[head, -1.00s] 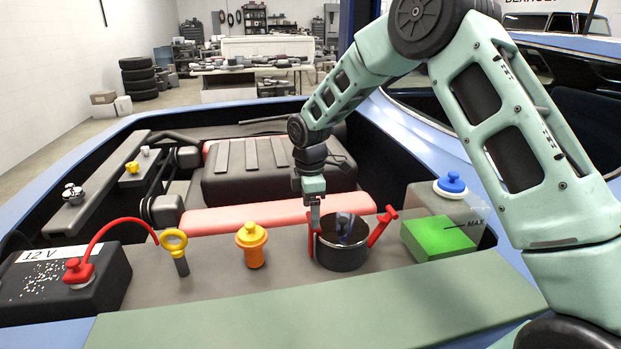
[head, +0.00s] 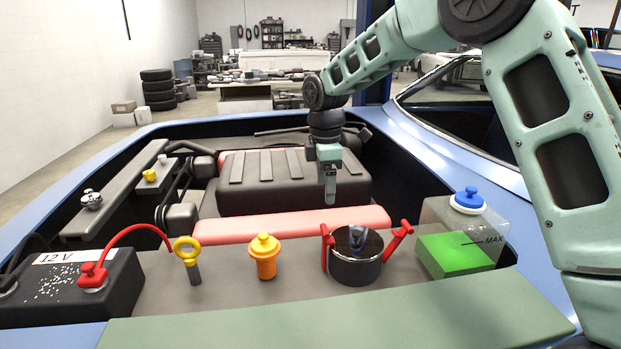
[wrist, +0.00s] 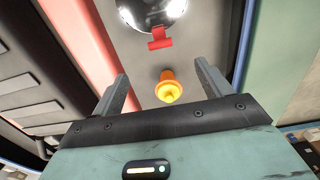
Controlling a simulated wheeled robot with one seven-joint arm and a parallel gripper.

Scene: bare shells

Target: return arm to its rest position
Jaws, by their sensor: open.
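My gripper (head: 330,196) hangs from my raised arm over the engine bay, above and behind the black round pot with red handles (head: 355,262). Its fingers point down and hold nothing. In the wrist view my gripper (wrist: 160,85) shows its two fingers wide apart, with clear space between them. The orange cap (wrist: 169,88) shows beyond the gap between the fingers, apart from them. A red handle (wrist: 160,40) and the shiny pot (wrist: 150,12) show at the top of that view.
The engine block (head: 290,185) lies behind the pink bar (head: 290,225). A yellow ring dipstick (head: 187,252), the orange cap (head: 264,256), a battery (head: 70,290) and a coolant tank with blue cap (head: 455,240) stand along the front. Air above the bay is free.

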